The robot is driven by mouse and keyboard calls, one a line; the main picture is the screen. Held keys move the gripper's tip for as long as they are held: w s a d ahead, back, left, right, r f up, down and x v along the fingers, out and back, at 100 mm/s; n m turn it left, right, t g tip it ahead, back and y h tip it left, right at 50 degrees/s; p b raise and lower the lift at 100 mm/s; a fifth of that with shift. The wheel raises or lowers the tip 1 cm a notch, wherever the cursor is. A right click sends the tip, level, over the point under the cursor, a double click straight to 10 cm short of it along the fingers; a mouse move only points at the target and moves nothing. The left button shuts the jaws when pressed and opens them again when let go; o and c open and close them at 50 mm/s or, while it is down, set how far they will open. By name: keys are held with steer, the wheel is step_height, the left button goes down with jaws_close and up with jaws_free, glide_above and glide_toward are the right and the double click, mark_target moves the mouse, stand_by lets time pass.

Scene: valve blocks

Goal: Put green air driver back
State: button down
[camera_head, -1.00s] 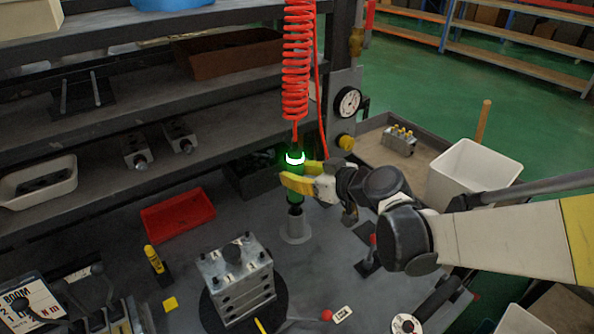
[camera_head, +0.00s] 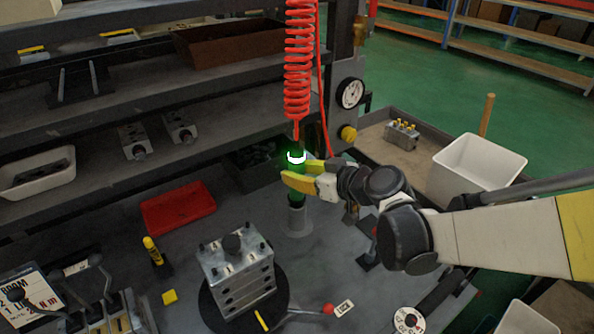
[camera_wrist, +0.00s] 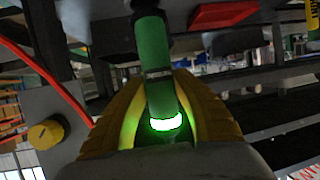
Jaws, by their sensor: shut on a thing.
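The green air driver (camera_head: 297,171) hangs upright below a coiled red air hose (camera_head: 298,75), with a bright lit ring near its top. My gripper (camera_head: 300,180) comes from the right with yellow fingers shut around the driver's body. In the wrist view the green driver (camera_wrist: 154,55) runs between the two yellow fingers, its lit ring close to the palm. A grey cylindrical holder (camera_head: 298,217) on the bench is directly under the driver. The driver's lower end appears to be at or in the holder's mouth; the exact depth cannot be told.
A valve block (camera_head: 237,270) stands on a round black turntable left of the holder. A red tray (camera_head: 178,207) lies behind it. A pressure gauge (camera_head: 350,93) and yellow knob (camera_head: 348,133) are on the post. A white bin (camera_head: 477,165) stands at the right.

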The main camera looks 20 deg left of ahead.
steer(key=shift+f+b, duration=0.4)
steer(key=shift+f, duration=0.5)
steer(key=c, duration=1)
jaws_free()
